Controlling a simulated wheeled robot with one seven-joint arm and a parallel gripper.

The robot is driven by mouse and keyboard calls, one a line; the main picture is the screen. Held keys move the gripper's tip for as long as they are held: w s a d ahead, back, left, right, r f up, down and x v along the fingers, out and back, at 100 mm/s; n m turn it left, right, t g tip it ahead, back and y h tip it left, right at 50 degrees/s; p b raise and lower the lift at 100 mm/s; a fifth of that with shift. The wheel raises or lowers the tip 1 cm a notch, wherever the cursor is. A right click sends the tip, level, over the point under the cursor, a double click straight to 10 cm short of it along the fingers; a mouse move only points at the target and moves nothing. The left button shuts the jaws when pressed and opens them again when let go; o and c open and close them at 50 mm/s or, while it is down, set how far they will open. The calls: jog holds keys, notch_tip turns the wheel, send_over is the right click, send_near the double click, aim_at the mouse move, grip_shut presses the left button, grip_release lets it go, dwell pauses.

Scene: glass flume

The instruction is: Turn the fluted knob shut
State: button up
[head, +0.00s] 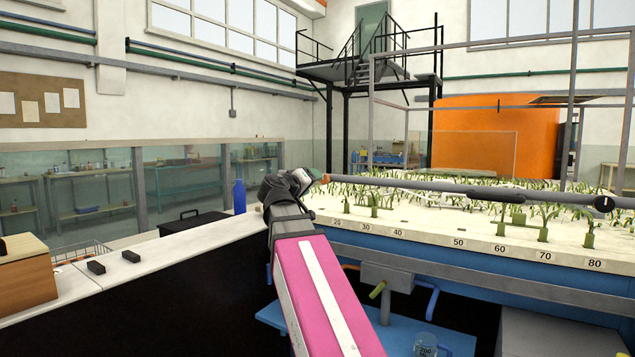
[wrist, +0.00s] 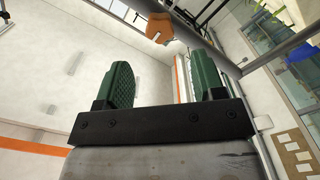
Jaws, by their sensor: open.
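My gripper (head: 316,174) is at the end of my arm, near the left end of a long grey pipe. In the wrist view its two green ribbed fingers (wrist: 165,80) stand wide apart with nothing between them. A small orange piece (head: 325,179) shows at the pipe's left end, close to the gripper. An orange part (wrist: 161,26) also shows beyond the fingers in the wrist view, apart from them. A black round knob (head: 604,204) with a white mark sits on the pipe at the far right. The fluting is too small to see, so I cannot tell which is the fluted knob.
The grey pipe (head: 430,184) runs over a pale bed (head: 400,222) planted with green shoots and numbered along its edge. A blue bottle (head: 239,196) stands on the white counter (head: 170,255) at left. A beaker (head: 426,344) stands on the low blue shelf.

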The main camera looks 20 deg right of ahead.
jog(key=shift+v, duration=1.15)
jog(key=shift+f, duration=0.1)
notch_tip(320, 180, down, 32)
jog(key=w+a+n+g+y, duration=0.1)
jog(key=a+g+y, duration=0.2)
jog(key=g+y, duration=0.3)
jog(key=s+a+f+g+y, duration=0.1)
jog(key=s+f+y, duration=0.1)
jog(key=f, duration=0.6)
jog(key=s+a+f+g+y, duration=0.1)
jog(key=s+a+f+y, duration=0.1)
jog(key=f, duration=0.6)
jog(key=shift+s+f+n+y, duration=0.15)
jog(key=shift+s+n+y, duration=0.2)
jog(key=shift+s, duration=0.4)
jog(key=s+a+f+g+y, duration=0.1)
jog(key=s+f, duration=0.1)
jog(key=f, duration=0.1)
jog(key=s+a+f+g+y, duration=0.1)
jog(key=s+a+f, duration=0.1)
jog(key=s+f, duration=0.1)
jog(key=s+a+f+g+y, duration=0.1)
jog(key=s+f, duration=0.1)
jog(key=f, duration=0.3)
jog(key=shift+s+a+f+y, duration=0.15)
jog(key=shift+s+a+y, duration=0.1)
jog(key=shift+c, duration=0.4)
